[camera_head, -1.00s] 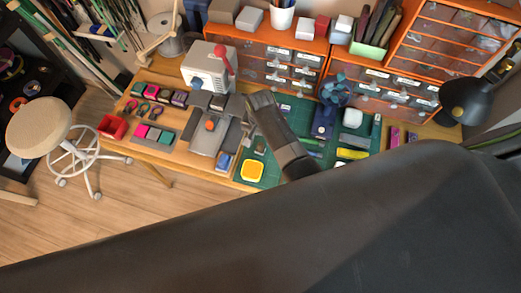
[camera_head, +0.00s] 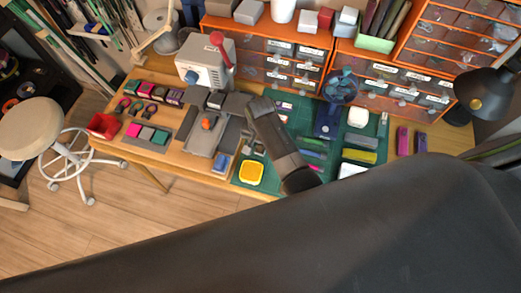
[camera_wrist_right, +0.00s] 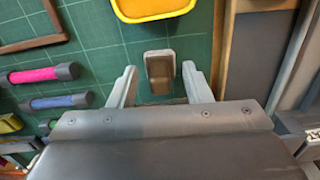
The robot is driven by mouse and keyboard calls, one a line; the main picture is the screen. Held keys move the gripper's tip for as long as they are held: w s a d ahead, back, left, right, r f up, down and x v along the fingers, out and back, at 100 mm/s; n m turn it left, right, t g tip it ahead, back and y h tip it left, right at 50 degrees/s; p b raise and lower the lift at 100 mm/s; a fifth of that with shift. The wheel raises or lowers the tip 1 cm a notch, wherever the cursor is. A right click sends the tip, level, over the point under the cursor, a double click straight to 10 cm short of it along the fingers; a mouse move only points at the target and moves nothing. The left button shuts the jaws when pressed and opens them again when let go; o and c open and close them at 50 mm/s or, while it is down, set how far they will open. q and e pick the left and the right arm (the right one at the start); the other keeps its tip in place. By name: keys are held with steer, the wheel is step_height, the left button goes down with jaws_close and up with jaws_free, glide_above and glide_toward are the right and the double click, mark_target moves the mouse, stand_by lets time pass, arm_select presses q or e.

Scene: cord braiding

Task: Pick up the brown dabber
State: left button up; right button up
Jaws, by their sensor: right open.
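A small brownish-grey piece, which looks like the brown dabber (camera_wrist_right: 159,72), lies on the green cutting mat (camera_wrist_right: 105,35) in the right wrist view. It sits between the two fingertips of my right gripper (camera_wrist_right: 160,80), which is open, with a gap to each finger. In the head view the piece (camera_head: 260,150) is small, just above the yellow tray (camera_head: 251,172). My right gripper (camera_head: 252,141) is low over the mat there, partly hidden by its own arm. My left gripper is not in view.
The yellow tray (camera_wrist_right: 150,6) is just past the fingertips. Pink (camera_wrist_right: 45,75) and blue (camera_wrist_right: 55,101) rods lie to the left in the wrist view. A grey press-like machine (camera_head: 206,60) and orange drawers (camera_head: 280,60) stand at the back.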

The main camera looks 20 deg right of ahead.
jaws_close()
steer(key=shift+r, duration=0.15)
step_height(320, 180, up, 10)
steer(key=p, duration=1.1)
steer(key=c, duration=0.7)
jaws_free()
jaws_close()
